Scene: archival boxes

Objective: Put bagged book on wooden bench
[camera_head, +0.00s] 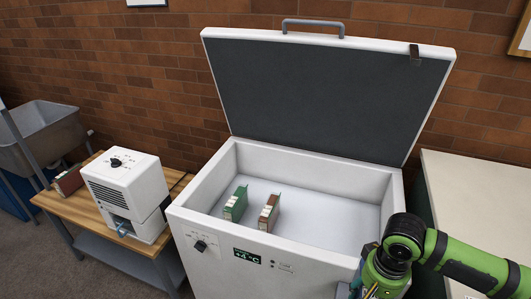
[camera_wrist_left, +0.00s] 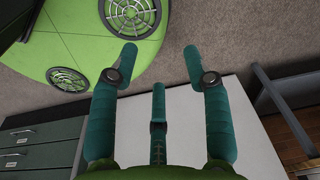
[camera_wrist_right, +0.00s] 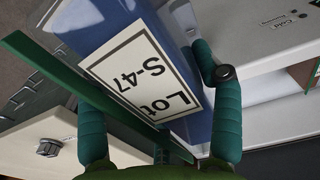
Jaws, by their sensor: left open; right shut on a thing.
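The wooden bench (camera_head: 72,206) stands at the left in the head view, with a white dial machine (camera_head: 125,195) and a dark red book (camera_head: 68,181) on it. My right gripper (camera_wrist_right: 152,82) is shut on a blue block-like thing (camera_wrist_right: 125,28) with a white label reading "Lot S-47". A green strip (camera_wrist_right: 60,80) runs along it. I cannot tell whether this is the bagged book. In the head view my right arm is at the lower right; the held thing is not clear there. My left gripper (camera_wrist_left: 159,58) is open and empty, seen only in the left wrist view.
A white chest (camera_head: 330,265) with its grey-lined lid (camera_head: 320,95) raised fills the middle. A green book (camera_head: 236,204) and a brown book (camera_head: 269,213) stand inside. A pale counter (camera_head: 480,195) is at the right, a grey sink (camera_head: 45,135) at the far left.

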